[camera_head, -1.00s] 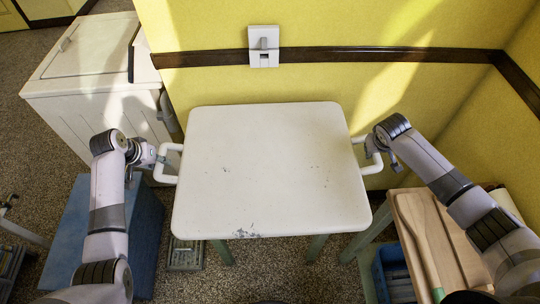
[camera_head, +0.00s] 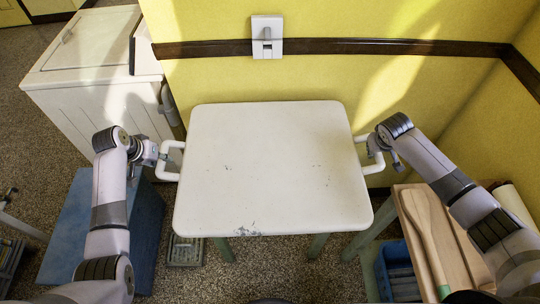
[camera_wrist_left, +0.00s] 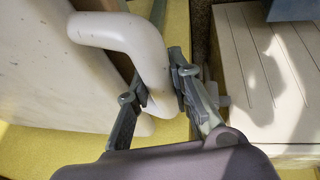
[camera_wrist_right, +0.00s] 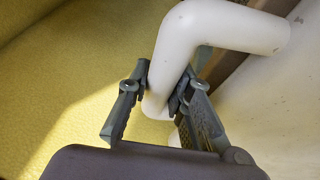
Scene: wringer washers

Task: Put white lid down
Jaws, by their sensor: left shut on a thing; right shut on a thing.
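The white lid (camera_head: 275,165) is a large flat panel with rounded corners, a handle on each side and chipped paint at its front edge. It looks roughly level in the head view. My left gripper (camera_head: 160,158) is shut on the lid's left handle (camera_wrist_left: 135,45), with a finger on each side of the bar in the left wrist view (camera_wrist_left: 160,95). My right gripper (camera_head: 377,148) is shut on the right handle (camera_wrist_right: 185,50), also between its fingers in the right wrist view (camera_wrist_right: 160,95). Green legs (camera_head: 318,246) show below the lid; what lies directly under it is hidden.
A white washer (camera_head: 95,75) stands at the back left, beside a blue box (camera_head: 150,225). A wooden-topped bench (camera_head: 450,240) and a blue crate (camera_head: 395,270) are at the right. The yellow wall (camera_head: 330,75) with a dark rail is close behind.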

